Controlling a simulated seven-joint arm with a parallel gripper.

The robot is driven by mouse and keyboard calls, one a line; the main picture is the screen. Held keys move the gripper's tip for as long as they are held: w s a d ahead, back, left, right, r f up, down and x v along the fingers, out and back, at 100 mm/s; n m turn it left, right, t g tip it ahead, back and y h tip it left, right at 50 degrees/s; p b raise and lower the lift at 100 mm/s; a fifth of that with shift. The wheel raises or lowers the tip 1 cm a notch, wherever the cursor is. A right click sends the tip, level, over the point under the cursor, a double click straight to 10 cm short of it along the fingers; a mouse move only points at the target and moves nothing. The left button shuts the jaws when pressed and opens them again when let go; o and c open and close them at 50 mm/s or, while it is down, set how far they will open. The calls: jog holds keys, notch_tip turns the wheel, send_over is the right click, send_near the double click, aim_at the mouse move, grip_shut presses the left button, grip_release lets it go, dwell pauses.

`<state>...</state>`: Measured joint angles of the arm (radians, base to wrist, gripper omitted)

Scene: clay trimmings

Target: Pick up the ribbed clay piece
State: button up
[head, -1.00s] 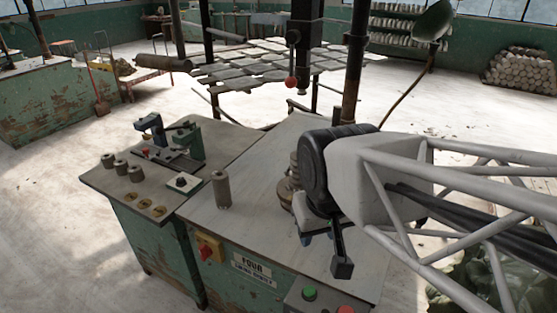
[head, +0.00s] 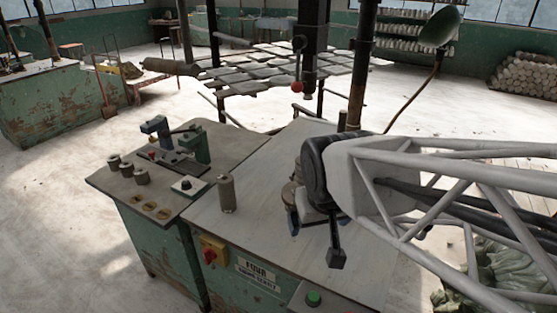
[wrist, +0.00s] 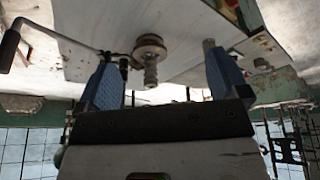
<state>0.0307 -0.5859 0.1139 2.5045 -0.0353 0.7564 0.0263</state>
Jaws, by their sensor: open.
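My gripper (head: 313,224) is above the right part of the grey worktop in the head view. In the wrist view, its two blue fingers stand apart, with nothing between them. A ribbed, stepped piece (wrist: 150,60) with a wide disc and a narrower stem shows beyond the gap between the fingers. In the head view it is mostly hidden behind my gripper. Part of a round, brownish form (head: 291,193) shows beside it. A plain upright cylinder (head: 226,193) stands left of my gripper.
The grey worktop (head: 265,215) is clear between the cylinder and my gripper. A lower bench at left holds short cylinders (head: 127,169) and a green-and-blue fixture (head: 180,148). A dark machine column (head: 312,45) with a red-knobbed lever (head: 297,86) stands behind.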

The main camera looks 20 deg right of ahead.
jog(key=w+d+f+t, duration=0.3)
jog(key=w+t, duration=0.1)
jog(key=w, duration=0.6)
jog(key=w+d+f+t, duration=0.3)
jog(key=w, duration=0.8)
jog(key=t, duration=0.5)
send_near(304, 165)
jog(key=w, duration=0.1)
jog(key=w+f, duration=0.1)
jog(key=w, duration=0.2)
jog(key=shift+d+f, duration=0.1)
jog(key=shift+f, duration=0.3)
jog(key=shift+w+d+f+t, duration=0.25)
jog(key=shift+f+t, duration=0.15)
jog(key=shift+t, duration=0.1)
jog(key=shift+w+d+f+t, duration=0.15)
jog(key=shift+d+f+t, duration=0.15)
jog(key=shift+t, duration=0.2)
jog(key=shift+w+f, duration=0.1)
jog(key=shift+w, duration=1.2)
jog(key=shift+w, duration=0.1)
jog(key=shift+w+f, duration=0.1)
jog(key=shift+w, duration=2.4)
jog(key=shift+c, duration=0.2)
